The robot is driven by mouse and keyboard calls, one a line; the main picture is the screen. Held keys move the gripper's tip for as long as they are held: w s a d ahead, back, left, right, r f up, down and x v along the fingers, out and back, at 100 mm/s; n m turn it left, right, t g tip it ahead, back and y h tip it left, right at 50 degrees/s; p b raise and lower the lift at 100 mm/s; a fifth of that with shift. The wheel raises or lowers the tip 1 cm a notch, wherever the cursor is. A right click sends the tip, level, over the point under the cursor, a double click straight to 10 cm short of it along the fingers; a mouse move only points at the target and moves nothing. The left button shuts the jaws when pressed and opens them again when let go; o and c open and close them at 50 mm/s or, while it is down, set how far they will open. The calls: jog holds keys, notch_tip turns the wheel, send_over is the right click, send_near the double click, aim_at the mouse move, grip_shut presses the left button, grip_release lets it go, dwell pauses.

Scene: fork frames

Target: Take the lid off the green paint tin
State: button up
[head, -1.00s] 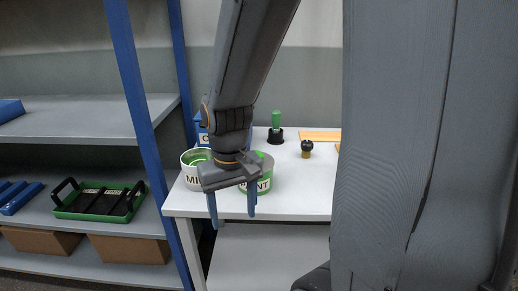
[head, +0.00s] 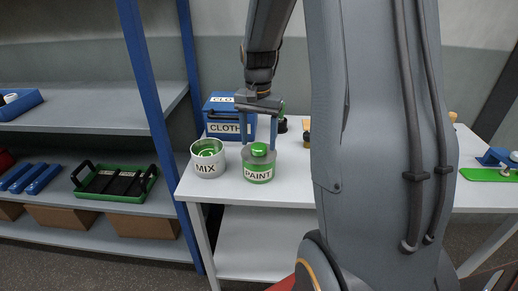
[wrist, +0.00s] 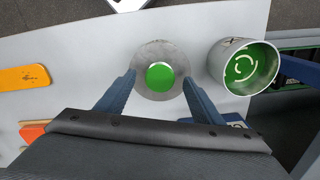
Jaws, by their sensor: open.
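The green paint tin (head: 258,174) stands on the white table, with a white label reading PAINT. On its top is a grey lid with a round green knob (head: 259,149); in the wrist view the lid (wrist: 146,86) and knob (wrist: 160,76) show from above. My gripper (head: 259,145) is open and points down over the tin, with one blue finger on each side of the knob. In the wrist view my gripper (wrist: 158,78) has its fingers apart around the lid's sides. I cannot tell whether they touch the lid.
A MIX tin (head: 207,160) with green inside stands close left of the paint tin. A blue CLOTH box (head: 222,128) is behind. Shelves with a green tray (head: 112,184) are at left. The wrist view shows a yellow-orange board (wrist: 25,77).

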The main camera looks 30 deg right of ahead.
jog(key=shift+f, duration=1.2)
jog(key=c, duration=1.2)
